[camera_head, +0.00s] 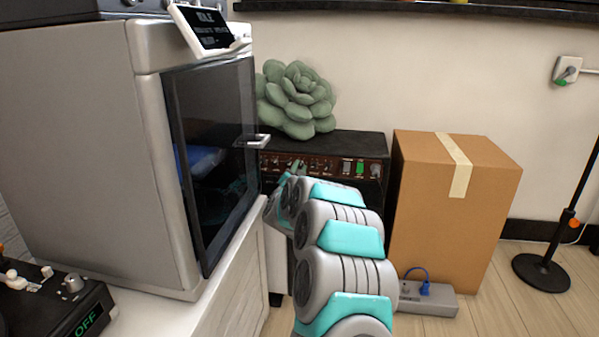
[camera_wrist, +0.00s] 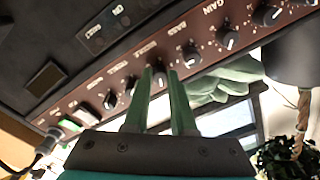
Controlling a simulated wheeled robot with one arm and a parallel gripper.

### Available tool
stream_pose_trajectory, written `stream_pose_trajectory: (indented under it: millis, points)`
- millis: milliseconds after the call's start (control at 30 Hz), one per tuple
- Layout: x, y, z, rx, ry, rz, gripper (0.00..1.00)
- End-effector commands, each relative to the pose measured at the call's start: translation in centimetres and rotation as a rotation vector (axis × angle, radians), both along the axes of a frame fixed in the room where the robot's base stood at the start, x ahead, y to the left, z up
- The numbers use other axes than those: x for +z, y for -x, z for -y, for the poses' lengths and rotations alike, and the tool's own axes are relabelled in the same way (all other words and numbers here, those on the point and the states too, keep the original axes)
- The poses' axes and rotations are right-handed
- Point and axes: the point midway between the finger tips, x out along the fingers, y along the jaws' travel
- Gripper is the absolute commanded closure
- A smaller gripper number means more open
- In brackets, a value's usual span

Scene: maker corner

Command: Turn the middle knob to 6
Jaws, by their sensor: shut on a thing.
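The black amplifier (camera_head: 350,143) stands against the wall, with a red-brown control panel along its top front. In the wrist view, a row of dark knobs with white pointer marks runs along the panel. My gripper (camera_wrist: 160,74) has its green fingers on either side of the middle knob (camera_wrist: 160,78), below the MIDDLE label, and is shut on it. The fingers partly hide this knob, and its setting cannot be read. The bass knob (camera_wrist: 191,56) and gain knob (camera_wrist: 228,38) are to its right, the treble knob (camera_wrist: 130,86) to its left. My gripper also shows in the head view (camera_head: 299,168).
A grey machine with a dark glass door (camera_head: 215,150) stands close on the left, its handle (camera_head: 252,141) sticking out near my arm. A green succulent-shaped cushion (camera_head: 296,103) sits on the amplifier. A cardboard box (camera_head: 445,210) and a power strip (camera_head: 430,299) are to the right.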

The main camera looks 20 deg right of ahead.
Motion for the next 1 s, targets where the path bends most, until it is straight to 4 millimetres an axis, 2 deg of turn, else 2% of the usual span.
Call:
stream_pose_trajectory:
  millis: [300,767,800,1000]
  points:
    - [-0.09,0.0,-0.02,0.0,-0.077,0.049,1.0]
    - [-0.06,0.0,0.01,0.0,-0.084,0.056,1.0]
    - [-0.05,0.01,0.01,0.0,-0.084,0.056,0.73]
    - [-0.02,0.0,0.01,-0.001,-0.084,0.056,0.5]
